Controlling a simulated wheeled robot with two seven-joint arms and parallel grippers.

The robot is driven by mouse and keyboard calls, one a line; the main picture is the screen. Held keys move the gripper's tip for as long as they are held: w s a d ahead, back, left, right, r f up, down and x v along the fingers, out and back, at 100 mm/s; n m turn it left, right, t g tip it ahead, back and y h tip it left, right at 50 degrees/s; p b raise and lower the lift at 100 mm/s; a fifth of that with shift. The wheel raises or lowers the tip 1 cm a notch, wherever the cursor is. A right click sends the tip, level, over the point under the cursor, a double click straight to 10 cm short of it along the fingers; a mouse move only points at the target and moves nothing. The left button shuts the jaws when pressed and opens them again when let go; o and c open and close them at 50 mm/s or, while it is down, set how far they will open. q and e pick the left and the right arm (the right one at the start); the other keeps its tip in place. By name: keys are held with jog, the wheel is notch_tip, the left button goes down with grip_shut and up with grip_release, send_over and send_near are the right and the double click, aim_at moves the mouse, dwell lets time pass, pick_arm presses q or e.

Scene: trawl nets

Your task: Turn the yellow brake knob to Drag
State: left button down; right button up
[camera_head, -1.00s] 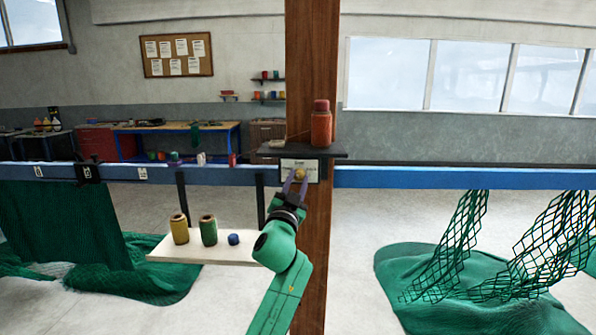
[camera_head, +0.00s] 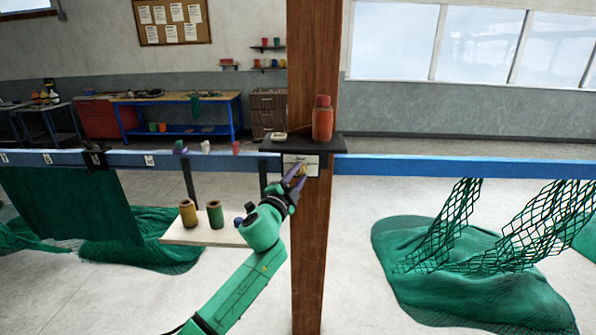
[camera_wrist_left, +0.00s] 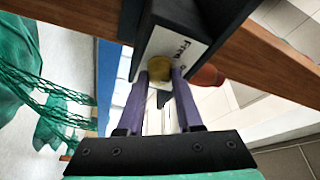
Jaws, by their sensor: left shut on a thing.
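The yellow brake knob (camera_head: 301,169) sits on a white label plate (camera_head: 292,160) fixed to the wooden post, below a small dark shelf. In the left wrist view the knob (camera_wrist_left: 160,74) is between the tips of my purple fingers, and the plate (camera_wrist_left: 184,42) carries writing too small to read in full. My left gripper (camera_head: 299,174) is shut on the knob, with the arm reaching up from lower left. The knob's pointer and the Drag mark cannot be made out. My right gripper is not in view.
An orange bottle (camera_head: 322,122) stands on the dark shelf (camera_head: 275,146) above the knob. A blue rail (camera_head: 440,166) runs both sides of the wooden post (camera_head: 311,250). A board with spools (camera_head: 175,238) is left of my arm. Green nets (camera_head: 470,270) hang and lie around.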

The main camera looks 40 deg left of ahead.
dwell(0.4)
pick_arm(q)
jog(key=c, duration=0.6)
grip_release()
jog(key=shift+o, duration=0.2)
jog(key=b+v, duration=0.4)
jog(key=v, duration=1)
jog(key=shift+s+d, duration=0.15)
jog(key=shift+s, duration=0.05)
jog(key=shift+f, duration=0.1)
